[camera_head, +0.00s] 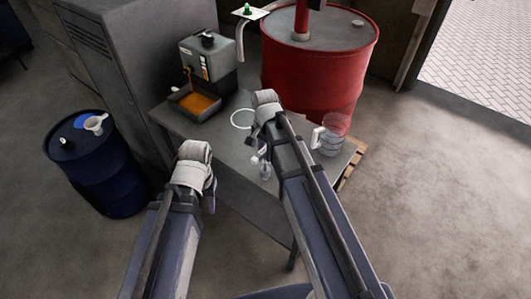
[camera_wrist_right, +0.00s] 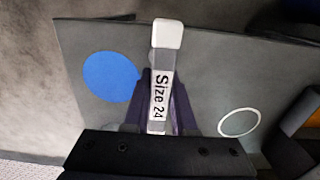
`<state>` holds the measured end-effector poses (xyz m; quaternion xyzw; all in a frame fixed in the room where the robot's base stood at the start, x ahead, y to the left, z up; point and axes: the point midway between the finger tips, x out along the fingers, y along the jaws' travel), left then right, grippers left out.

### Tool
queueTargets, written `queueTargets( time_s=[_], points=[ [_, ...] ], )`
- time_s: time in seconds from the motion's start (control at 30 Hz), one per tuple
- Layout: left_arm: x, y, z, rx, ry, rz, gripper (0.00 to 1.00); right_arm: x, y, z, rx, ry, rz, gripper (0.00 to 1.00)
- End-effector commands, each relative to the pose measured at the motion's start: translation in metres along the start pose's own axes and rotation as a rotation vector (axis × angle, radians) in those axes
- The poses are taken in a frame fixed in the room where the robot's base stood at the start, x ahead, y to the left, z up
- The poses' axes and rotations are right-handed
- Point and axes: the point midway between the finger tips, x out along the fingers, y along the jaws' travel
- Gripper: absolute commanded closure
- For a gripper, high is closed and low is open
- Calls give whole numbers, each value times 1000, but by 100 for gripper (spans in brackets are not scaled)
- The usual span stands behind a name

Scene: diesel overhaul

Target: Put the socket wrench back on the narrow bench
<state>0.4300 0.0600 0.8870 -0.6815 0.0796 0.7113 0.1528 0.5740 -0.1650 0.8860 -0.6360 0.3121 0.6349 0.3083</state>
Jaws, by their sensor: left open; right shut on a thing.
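On the bench stand a beige machine (camera_head: 208,58), a tray of orange liquid (camera_head: 196,102) and a clear jug (camera_head: 331,138). A red drum (camera_head: 318,70) stands behind, a blue drum (camera_head: 98,165) at left. The floor at right is clear.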

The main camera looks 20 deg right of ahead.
Motion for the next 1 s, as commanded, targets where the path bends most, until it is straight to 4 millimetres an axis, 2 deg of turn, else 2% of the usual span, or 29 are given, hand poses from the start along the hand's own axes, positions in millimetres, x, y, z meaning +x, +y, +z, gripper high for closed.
queueTargets(
  time_s=[0.73,0.77,1.0],
  points=[
    [23,2,-1,0,0,0,50,23,0,0,0,0,0,100],
    [22,2,-1,0,0,0,50,22,0,0,0,0,0,73],
    [21,2,-1,0,0,0,50,21,0,0,0,0,0,46]
  ],
)
